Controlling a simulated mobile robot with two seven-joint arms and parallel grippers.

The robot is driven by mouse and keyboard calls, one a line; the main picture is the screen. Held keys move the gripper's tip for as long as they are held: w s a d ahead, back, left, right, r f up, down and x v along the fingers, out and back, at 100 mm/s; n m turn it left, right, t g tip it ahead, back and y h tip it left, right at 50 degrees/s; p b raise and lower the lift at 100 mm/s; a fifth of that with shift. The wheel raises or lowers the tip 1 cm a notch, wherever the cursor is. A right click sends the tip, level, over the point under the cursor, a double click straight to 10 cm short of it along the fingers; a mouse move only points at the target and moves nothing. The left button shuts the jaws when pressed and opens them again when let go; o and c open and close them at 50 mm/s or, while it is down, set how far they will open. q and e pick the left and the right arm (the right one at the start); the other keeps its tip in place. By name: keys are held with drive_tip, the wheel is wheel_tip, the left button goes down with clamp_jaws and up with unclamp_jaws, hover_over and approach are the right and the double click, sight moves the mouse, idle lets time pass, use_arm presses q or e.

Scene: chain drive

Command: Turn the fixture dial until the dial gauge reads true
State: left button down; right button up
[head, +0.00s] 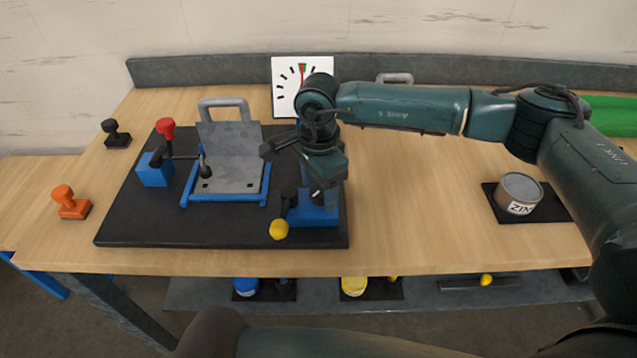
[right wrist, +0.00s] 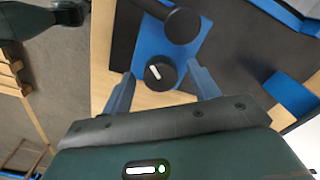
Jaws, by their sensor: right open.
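The fixture dial is a black round knob with a white mark (head: 317,194) on a blue block (head: 322,215), at the right of the black fixture base. In the right wrist view the dial (right wrist: 159,73) shows between my two fingers, its white mark slanted. My right gripper (head: 315,183) is above the dial, pointing down. It is open, with a finger on either side of the dial (right wrist: 160,80) and visible gaps; I cannot tell how far down the tips reach. My left gripper is out of view.
A black base (head: 150,228) carries a grey plate (head: 232,160) in a blue frame, a red-knobbed clamp (head: 166,127) and a yellow-knobbed lever (head: 279,229) close to the dial. Stamps stand at left; a tin (head: 519,192) stands at right.

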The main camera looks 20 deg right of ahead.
drive_tip(key=shift+f, duration=0.25)
